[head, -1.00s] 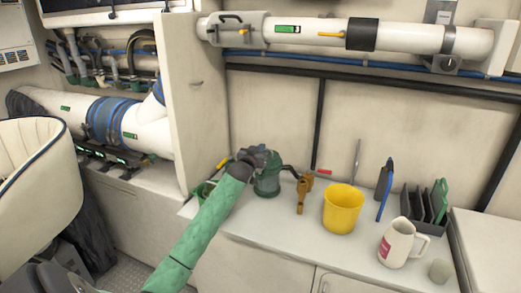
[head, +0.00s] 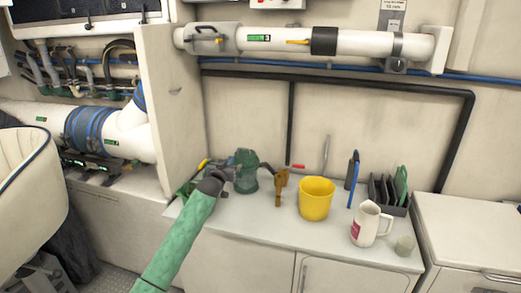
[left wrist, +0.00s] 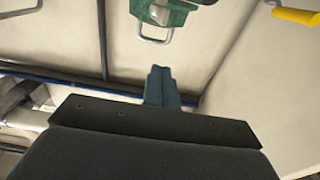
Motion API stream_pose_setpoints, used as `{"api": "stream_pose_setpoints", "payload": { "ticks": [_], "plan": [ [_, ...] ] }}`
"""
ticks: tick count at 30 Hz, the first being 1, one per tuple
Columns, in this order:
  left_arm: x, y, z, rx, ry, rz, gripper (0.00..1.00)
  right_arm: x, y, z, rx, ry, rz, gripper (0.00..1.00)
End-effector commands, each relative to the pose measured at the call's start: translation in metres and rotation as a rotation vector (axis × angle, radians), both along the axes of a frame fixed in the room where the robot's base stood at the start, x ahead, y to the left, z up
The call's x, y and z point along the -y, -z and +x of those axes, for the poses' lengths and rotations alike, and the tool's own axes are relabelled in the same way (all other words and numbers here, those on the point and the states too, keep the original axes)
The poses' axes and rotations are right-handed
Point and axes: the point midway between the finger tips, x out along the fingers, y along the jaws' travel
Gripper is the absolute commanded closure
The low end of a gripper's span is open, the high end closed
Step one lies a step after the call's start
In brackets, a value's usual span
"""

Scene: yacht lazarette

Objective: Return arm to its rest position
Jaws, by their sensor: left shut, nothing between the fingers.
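My left arm, in a green sleeve, reaches up from the bottom in the head view. Its dark gripper (head: 222,173) is over the left end of the counter, close to the left of a green pump-like device (head: 246,172); I cannot tell whether they touch. In the left wrist view the gripper's fingers (left wrist: 160,86) are together with nothing between them. A green part with a metal loop (left wrist: 155,16) shows beyond the fingertips, apart from them. My right gripper is not in view.
On the counter stand a brown fitting (head: 280,187), a yellow bucket (head: 316,200), a white mug (head: 366,224) and a dark rack (head: 384,190). A partition (head: 172,100) rises at the left. A cream seat (head: 28,185) is far left. The counter's front is clear.

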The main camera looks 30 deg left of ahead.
Motion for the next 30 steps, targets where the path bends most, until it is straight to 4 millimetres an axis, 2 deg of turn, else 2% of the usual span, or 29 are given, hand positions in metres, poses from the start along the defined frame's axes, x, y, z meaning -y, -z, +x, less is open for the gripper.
{"api": "stream_pose_setpoints", "payload": {
  "ticks": [8, 13, 17, 20, 23, 27, 30],
  "plan": [
    [-0.001, 0.003, 0.0, -0.021, -0.006, 0.023, 1.0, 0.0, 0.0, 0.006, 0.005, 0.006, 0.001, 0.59],
    [-0.009, 0.029, -0.004, -0.173, -0.051, 0.049, 1.0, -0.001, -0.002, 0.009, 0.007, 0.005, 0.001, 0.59],
    [-0.004, 0.034, -0.016, -0.316, -0.082, 0.079, 1.0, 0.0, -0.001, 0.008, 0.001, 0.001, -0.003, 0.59],
    [0.018, 0.03, -0.03, -0.426, -0.083, 0.115, 1.0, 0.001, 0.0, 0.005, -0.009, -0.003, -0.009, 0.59],
    [0.06, 0.026, -0.048, -0.531, -0.061, 0.142, 1.0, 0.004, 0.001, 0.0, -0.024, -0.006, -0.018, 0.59],
    [0.13, 0.05, -0.093, -0.691, -0.002, 0.169, 1.0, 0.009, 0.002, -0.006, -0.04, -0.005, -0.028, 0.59],
    [0.175, 0.073, -0.13, -0.788, 0.046, 0.176, 1.0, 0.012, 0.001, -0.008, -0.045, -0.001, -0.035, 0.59]
  ]
}}
